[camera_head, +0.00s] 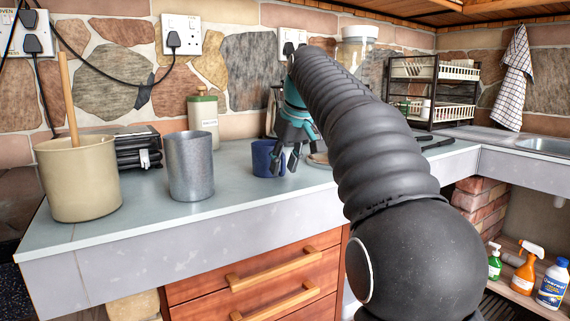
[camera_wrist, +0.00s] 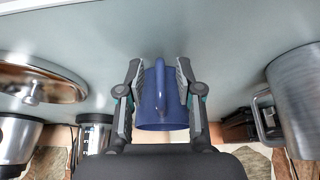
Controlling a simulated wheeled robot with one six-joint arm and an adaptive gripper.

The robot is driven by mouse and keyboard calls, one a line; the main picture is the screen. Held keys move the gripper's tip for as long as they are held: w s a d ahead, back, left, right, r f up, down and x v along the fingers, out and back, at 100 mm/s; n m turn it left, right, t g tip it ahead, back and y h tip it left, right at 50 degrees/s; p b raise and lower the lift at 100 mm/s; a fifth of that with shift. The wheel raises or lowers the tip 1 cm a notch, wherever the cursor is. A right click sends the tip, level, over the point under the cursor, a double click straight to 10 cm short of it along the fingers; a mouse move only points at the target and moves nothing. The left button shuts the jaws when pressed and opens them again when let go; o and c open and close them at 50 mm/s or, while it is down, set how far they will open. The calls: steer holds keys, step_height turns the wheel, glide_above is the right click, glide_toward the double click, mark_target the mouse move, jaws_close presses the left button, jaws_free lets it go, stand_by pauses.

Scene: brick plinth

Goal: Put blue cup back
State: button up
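The blue cup (camera_head: 264,158) stands upright on the grey counter, beside the left side of my gripper (camera_head: 287,160). In the wrist view the cup (camera_wrist: 163,112) appears between my two gripper fingers (camera_wrist: 160,76), with its narrow handle (camera_wrist: 160,78) in the gap between the fingertips. The fingers are spread, with clear room on both sides of the handle. Whether a finger touches the cup's body cannot be told. Part of the cup's right side is hidden by a finger in the head view.
A metal cup (camera_head: 190,166) and a beige pot (camera_head: 78,180) stand to the left on the counter (camera_head: 225,192). A bottle (camera_head: 203,120) stands behind. A lid (camera_wrist: 38,82) lies close beside my gripper. A dish rack (camera_head: 432,90) is at the right.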

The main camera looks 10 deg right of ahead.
steer(key=p+v, duration=0.2)
steer(key=v, duration=1)
steer(key=s+a+f+m, duration=0.1)
steer(key=s+f, duration=1.3)
steer(key=f, duration=0.2)
steer(key=s+a+f+m+t+h, duration=0.1)
steer(key=s+f+m, duration=0.1)
steer(key=s+f, duration=1.2)
step_height(320, 180, down, 4)
steer(key=shift+a+r, duration=0.2)
steer(key=shift+a, duration=0.15)
